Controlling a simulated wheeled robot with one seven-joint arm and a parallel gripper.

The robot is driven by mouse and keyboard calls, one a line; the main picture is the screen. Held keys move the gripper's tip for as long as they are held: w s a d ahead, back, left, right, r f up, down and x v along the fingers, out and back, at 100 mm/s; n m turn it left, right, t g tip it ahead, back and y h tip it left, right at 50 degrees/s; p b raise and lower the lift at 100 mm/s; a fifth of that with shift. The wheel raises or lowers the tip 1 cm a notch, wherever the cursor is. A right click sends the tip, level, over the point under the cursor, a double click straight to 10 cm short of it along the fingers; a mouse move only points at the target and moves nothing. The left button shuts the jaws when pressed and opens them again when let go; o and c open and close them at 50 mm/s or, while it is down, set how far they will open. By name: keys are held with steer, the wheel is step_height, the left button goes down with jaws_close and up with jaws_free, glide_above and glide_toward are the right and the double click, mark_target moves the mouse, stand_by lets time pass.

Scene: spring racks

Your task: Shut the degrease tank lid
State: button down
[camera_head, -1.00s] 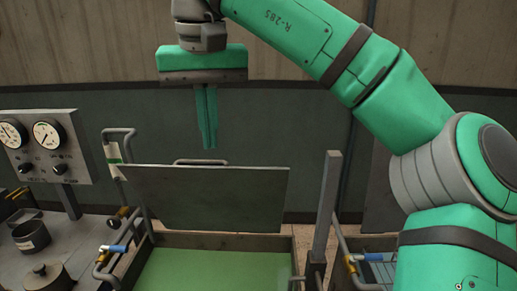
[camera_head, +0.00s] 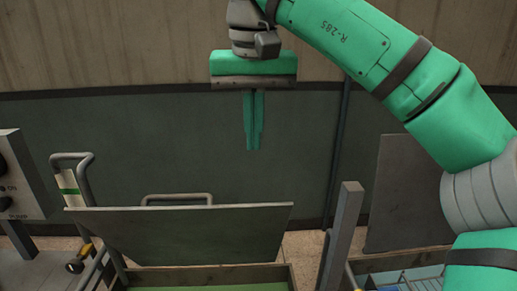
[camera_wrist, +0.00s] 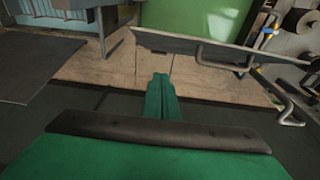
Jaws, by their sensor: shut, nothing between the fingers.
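The tank lid (camera_head: 190,233) is a grey plate standing open, tilted up at the back of a tank holding green liquid (camera_head: 215,288). A bar handle (camera_head: 178,197) runs along its top edge. My gripper (camera_head: 253,148) is shut and empty, pointing down above and behind the lid, apart from it. In the wrist view, my gripper (camera_wrist: 160,78) shows over the floor, with the lid (camera_wrist: 215,50) and its handle (camera_wrist: 225,62) ahead to the right and the green liquid (camera_wrist: 205,18) beyond. No label naming the tank is readable.
A second raised lid (camera_head: 405,190) stands over another tank with a wire rack at the right. A grey post (camera_head: 342,235) rises between the tanks. A bent rail (camera_head: 75,175) and a control panel (camera_head: 18,175) are at the left. The wall (camera_head: 180,140) is close behind.

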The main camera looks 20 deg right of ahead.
steer(key=f, duration=0.3)
steer(key=s+f, duration=0.1)
steer(key=f, duration=0.5)
steer(key=shift+s+d+f, duration=0.1)
steer(key=shift+s+f, duration=0.25)
steer(key=shift+s, duration=0.05)
steer(key=shift+s+a+f, duration=0.25)
steer(key=shift+s+f, duration=0.05)
steer(key=shift+s, duration=0.2)
